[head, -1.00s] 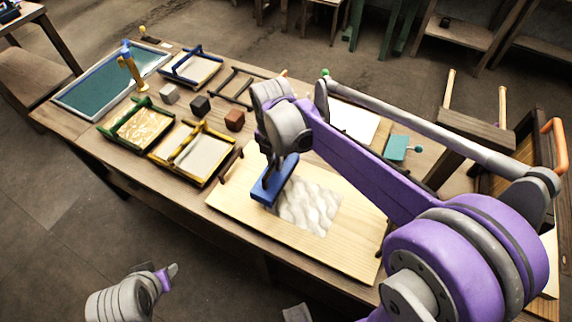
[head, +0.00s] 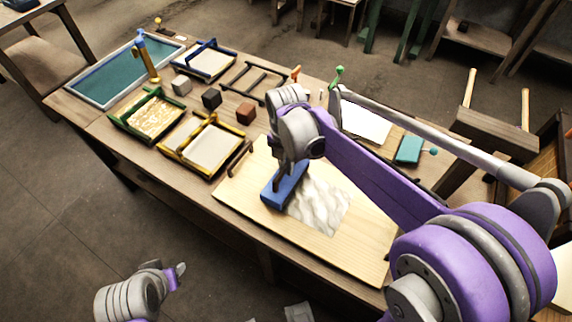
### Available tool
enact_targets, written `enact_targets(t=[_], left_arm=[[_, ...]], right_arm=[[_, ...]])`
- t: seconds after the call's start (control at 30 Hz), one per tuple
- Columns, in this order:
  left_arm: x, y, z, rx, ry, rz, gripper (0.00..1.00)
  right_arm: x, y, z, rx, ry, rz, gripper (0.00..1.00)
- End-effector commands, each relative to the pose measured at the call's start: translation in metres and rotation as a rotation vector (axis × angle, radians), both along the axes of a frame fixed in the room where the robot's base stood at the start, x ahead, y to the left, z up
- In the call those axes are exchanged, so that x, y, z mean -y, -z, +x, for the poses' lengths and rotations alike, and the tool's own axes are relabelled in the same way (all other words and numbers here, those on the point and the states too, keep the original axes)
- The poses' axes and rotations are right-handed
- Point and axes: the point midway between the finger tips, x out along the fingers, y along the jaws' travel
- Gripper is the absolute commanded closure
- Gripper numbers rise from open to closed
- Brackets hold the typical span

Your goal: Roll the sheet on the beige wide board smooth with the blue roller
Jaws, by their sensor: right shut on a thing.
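The beige wide board (head: 262,225) lies flat at the front of the table. A white, rippled sheet (head: 321,208) lies on it. The blue roller (head: 284,186) is at the left edge of the sheet and covers part of it; whether it touches the sheet I cannot tell. My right gripper (head: 283,170) is above the roller and shut on it, its fingertips partly hidden. My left gripper (head: 178,273) is at the bottom left, away from the table, and too small to tell whether it is open.
Yellow (head: 205,146), green (head: 149,117) and blue (head: 206,62) framed moulds stand on the left of the table. Grey, black and brown blocks sit near them. A teal-bottomed tray (head: 112,75) is at the far left. A white sheet stack (head: 366,122) lies behind my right arm.

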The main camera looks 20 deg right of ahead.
Motion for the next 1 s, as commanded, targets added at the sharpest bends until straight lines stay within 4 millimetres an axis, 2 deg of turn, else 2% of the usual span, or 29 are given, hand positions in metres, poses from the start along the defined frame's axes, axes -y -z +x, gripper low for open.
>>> enact_targets(t=[1.0], left_arm=[[0.000, 0.010, -0.002, -0.004, 0.000, 0.000, 0.56]], right_arm=[[0.000, 0.014, 0.000, 0.000, 0.000, 0.000, 1.00]])
